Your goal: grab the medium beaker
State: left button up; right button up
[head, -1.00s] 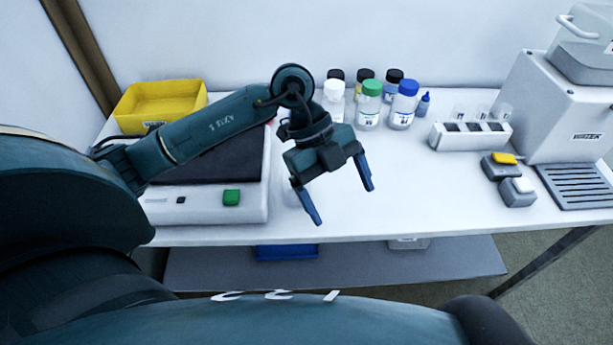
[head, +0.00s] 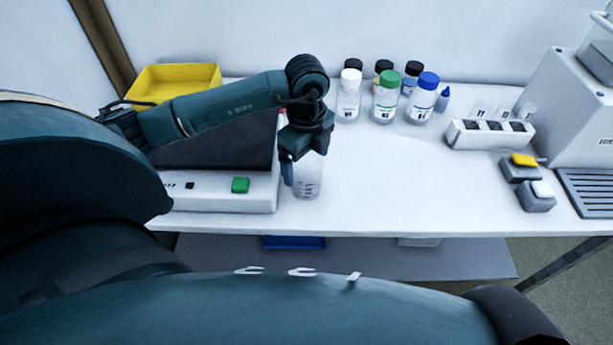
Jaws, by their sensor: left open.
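A clear glass beaker (head: 307,184) with dark markings stands upright on the white table, just right of the grey device with the green button. I take it for the medium beaker. My left gripper (head: 304,163) is open and points down at the beaker from above. One finger shows at the beaker's left side; the other finger is hard to make out. The gripper hides the beaker's upper part, and I cannot tell whether the fingers touch the glass. My right gripper is not in view.
The grey device (head: 225,200) is close on the left, with a yellow bin (head: 175,78) behind it. Several capped bottles stand at the back, including a green-capped one (head: 386,100). A white rack (head: 490,136) with small glass vessels is at right. The table's middle right is clear.

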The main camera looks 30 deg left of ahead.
aim_at(307, 170)
pick_arm(q)
jog(key=shift+w+f, duration=0.1)
jog(key=shift+f, duration=1.85)
jog(key=c, duration=1.1)
jog(key=shift+r, duration=0.1)
